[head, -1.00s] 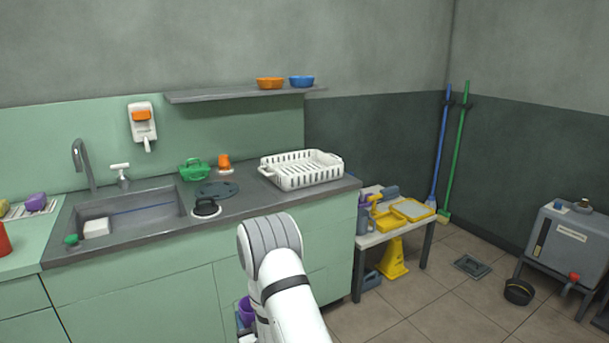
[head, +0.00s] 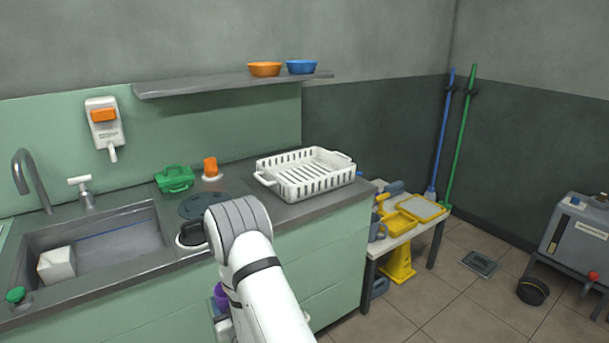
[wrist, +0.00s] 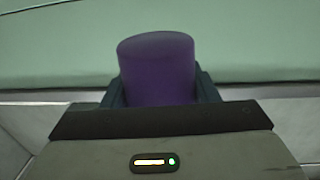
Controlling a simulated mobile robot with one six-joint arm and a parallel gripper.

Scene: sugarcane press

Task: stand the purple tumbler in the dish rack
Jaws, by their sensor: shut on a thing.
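The purple tumbler (wrist: 157,68) stands between the two fingers of my gripper (wrist: 160,90) in the wrist view, with the green cabinet front behind it. My gripper is shut on it. In the head view only a small piece of the purple tumbler (head: 220,297) shows beside my white arm, below the counter top; the arm hides the rest and most of the gripper. The white dish rack (head: 305,187) sits on the counter near its right end, above and to the right of the tumbler. The rack looks empty.
A sink (head: 105,243) is at left. A green basket (head: 175,178), an orange-topped item (head: 211,167) and a dark round mat (head: 205,202) lie left of the rack. A shelf (head: 220,85) with two bowls hangs above. A low side table (head: 405,232) with yellow trays stands right of the counter.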

